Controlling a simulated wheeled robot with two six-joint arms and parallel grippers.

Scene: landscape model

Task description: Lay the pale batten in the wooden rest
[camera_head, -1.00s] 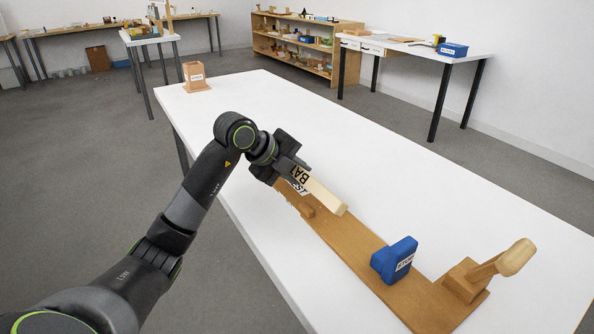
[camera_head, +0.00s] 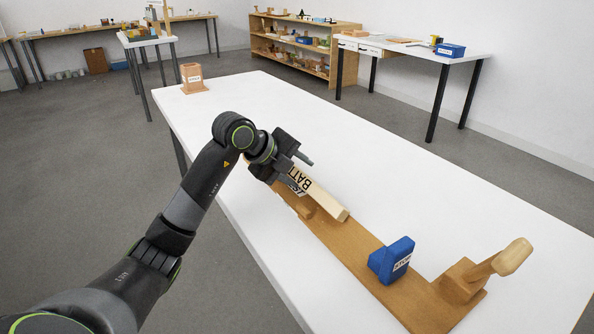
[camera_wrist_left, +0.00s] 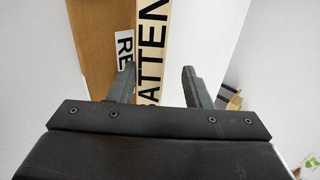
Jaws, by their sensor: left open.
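The pale batten (camera_head: 328,202), a light square bar with black lettering, lies along the far end of the wooden rest (camera_head: 345,258), a long brown board. It is beside a small wooden block on the board; I cannot tell whether it touches the board along its whole length. My left gripper (camera_head: 296,172) is over the batten's far part, which it hides. In the left wrist view, the gripper (camera_wrist_left: 157,82) is open, one finger on each side of the batten (camera_wrist_left: 167,35), with gaps showing. The rest (camera_wrist_left: 103,35) shows at left, its label partly covered.
A blue block (camera_head: 390,262) with a label stands on the board. A wooden piece with a pale handle (camera_head: 490,268) is at the near end. A brown labelled holder (camera_head: 193,78) stands at the table's far left corner. The white table (camera_head: 420,190) is clear to the right.

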